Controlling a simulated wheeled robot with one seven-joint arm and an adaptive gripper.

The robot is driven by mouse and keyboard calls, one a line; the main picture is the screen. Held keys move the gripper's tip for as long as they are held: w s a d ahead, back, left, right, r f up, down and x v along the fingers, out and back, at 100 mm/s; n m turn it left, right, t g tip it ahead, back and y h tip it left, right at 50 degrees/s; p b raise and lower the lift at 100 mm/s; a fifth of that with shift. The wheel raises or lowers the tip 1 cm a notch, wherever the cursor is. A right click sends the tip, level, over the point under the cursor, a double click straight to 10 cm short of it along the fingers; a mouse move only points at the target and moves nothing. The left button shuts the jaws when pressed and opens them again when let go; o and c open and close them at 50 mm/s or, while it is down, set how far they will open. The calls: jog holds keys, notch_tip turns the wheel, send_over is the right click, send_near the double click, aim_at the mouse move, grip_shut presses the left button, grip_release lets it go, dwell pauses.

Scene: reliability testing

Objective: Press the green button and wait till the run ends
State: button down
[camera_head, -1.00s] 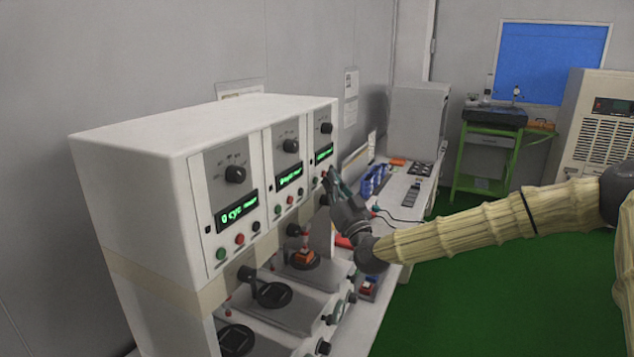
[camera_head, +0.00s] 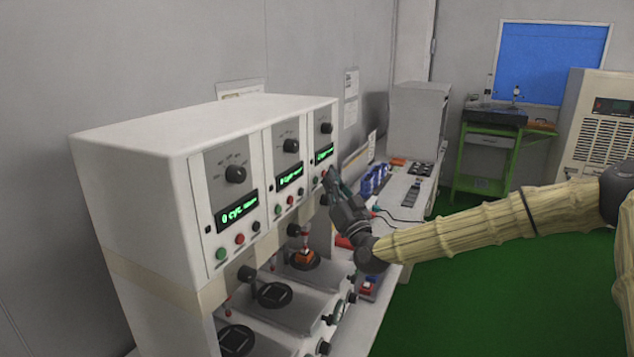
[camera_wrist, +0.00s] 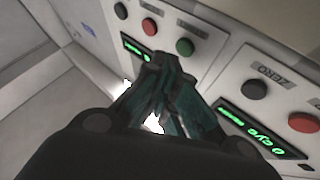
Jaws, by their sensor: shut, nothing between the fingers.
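A white test machine (camera_head: 120,150) carries three control panels, each with a knob, a lit green display and a row of buttons. On the farthest panel, the green button (camera_head: 315,181) is beside my gripper (camera_head: 329,174). My gripper is shut and empty, its fingertips close to that panel. In the wrist view, the closed fingertips (camera_wrist: 165,60) are just beside a green button (camera_wrist: 185,47), with a red button (camera_wrist: 149,26) and a dark one further along. I cannot tell whether the fingertips touch the panel. The farthest display (camera_head: 324,154) is lit but too small to read.
Below the panels are several test stations; one holds an orange piece (camera_head: 304,257). The nearer panels have their own green buttons (camera_head: 221,253) (camera_head: 277,210). Blue bottles (camera_head: 374,180) stand on the bench behind my gripper. Green floor (camera_head: 470,290) is open to the right.

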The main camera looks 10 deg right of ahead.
jog(key=shift+a, duration=0.1)
jog(key=shift+w+a+b, duration=0.25)
jog(key=shift+a+b, duration=0.05)
jog(key=shift+b, duration=0.1)
